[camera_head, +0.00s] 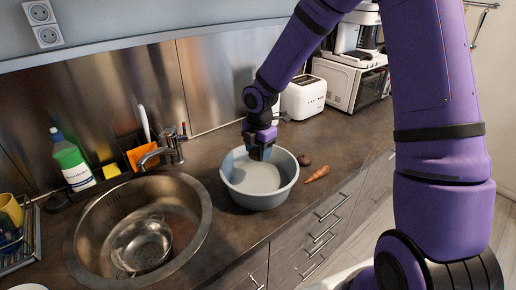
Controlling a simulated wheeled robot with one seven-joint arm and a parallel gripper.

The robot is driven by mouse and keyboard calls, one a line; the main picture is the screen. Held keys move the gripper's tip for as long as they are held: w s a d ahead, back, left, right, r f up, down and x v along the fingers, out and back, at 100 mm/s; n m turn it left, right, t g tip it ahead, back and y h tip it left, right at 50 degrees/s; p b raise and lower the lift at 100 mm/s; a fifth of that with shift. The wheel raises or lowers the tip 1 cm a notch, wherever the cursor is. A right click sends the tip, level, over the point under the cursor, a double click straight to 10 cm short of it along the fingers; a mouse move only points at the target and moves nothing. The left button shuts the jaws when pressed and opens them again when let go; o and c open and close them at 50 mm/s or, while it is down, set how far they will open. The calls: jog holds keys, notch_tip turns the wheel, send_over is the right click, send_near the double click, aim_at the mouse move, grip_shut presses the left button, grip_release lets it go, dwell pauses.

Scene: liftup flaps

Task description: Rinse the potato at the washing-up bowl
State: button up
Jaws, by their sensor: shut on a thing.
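The washing-up bowl (243,190) is a pale grey-blue round basin on the dark worktop, right of the sink. My gripper (260,154) points down over the back part of the bowl, with its fingertips at about rim height or just inside. It is shut on a small brownish thing, taken to be the potato, which is mostly hidden by the fingers. I cannot tell whether it touches the bowl. I see no clear water surface in the bowl.
A small dark brown round item (304,160) and an orange carrot (317,174) lie right of the bowl. The sink (190,240) holds a colander (142,247); its tap (165,150) stands behind. A toaster (303,97) and a microwave (345,82) stand at the back right.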

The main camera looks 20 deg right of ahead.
aim_at(258, 148)
jog(key=shift+f, duration=6.2)
jog(key=shift+r, duration=0.1)
jog(key=shift+r, duration=6.1)
jog(key=shift+r, duration=1.95)
